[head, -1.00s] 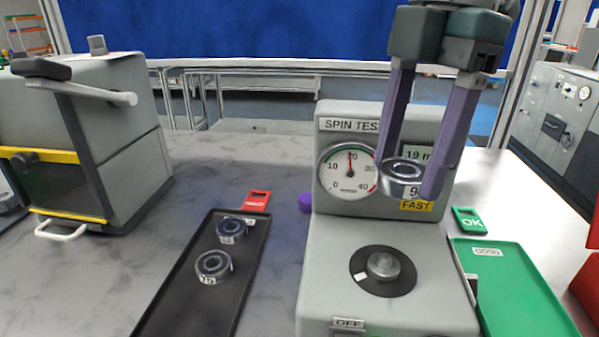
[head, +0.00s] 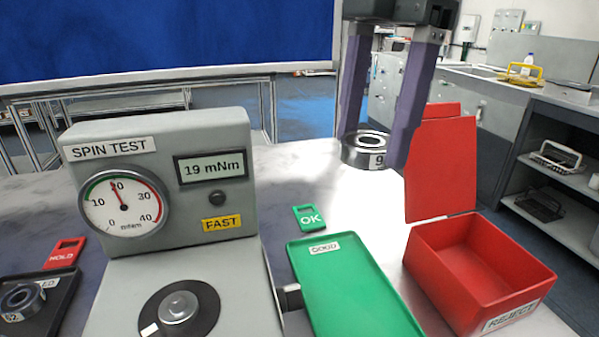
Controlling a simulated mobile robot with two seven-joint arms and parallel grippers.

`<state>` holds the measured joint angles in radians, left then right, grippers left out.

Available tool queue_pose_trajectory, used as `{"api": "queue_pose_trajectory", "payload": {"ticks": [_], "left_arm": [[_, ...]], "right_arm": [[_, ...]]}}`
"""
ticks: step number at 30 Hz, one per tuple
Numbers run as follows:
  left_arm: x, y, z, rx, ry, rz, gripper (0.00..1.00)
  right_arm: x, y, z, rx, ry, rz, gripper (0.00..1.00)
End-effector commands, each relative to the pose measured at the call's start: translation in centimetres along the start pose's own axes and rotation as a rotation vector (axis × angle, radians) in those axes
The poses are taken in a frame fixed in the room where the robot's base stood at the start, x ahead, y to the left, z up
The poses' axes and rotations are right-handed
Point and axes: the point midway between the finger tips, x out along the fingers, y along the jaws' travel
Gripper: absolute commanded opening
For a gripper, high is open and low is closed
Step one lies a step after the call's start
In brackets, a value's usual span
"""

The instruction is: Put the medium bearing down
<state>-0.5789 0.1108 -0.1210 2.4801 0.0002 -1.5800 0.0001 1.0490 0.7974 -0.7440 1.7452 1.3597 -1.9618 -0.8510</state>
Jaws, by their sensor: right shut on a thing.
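My right gripper (head: 376,158) is shut on a bearing (head: 366,145), a dark metal ring with a white label that reads 9. It holds the bearing in the air, above and behind the gap between the green GOOD tray (head: 345,290) and the red REJECT bin (head: 485,262). The green tray looks empty. The spin tester (head: 165,190) stands at the left; its display reads 19 mNm and its yellow tag reads FAST. The tester's spindle (head: 179,308) is bare. My left gripper is not in view.
A green OK tag (head: 310,217) lies behind the green tray. A red HOLD tag (head: 65,252) and a black tray (head: 45,318) with another bearing (head: 22,300) are at the left. The bin's raised red lid (head: 440,170) stands at its back.

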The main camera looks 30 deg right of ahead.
Motion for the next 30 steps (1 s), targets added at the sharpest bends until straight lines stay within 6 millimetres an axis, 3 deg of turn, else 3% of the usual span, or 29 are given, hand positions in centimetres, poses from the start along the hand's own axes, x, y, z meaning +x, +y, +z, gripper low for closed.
{"api": "queue_pose_trajectory", "payload": {"ticks": [5, 16, 30], "left_arm": [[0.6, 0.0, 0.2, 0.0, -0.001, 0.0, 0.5], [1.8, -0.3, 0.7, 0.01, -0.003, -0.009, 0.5], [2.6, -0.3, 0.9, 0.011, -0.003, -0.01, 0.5]], "right_arm": [[3.0, -0.1, 0.4, 0.001, 0.0, -0.004, 0.0], [13.4, -0.1, 1.6, 0.001, 0.0, -0.003, 0.0], [19.5, 0.0, 2.4, 0.001, -0.001, 0.0, 0.0]]}}
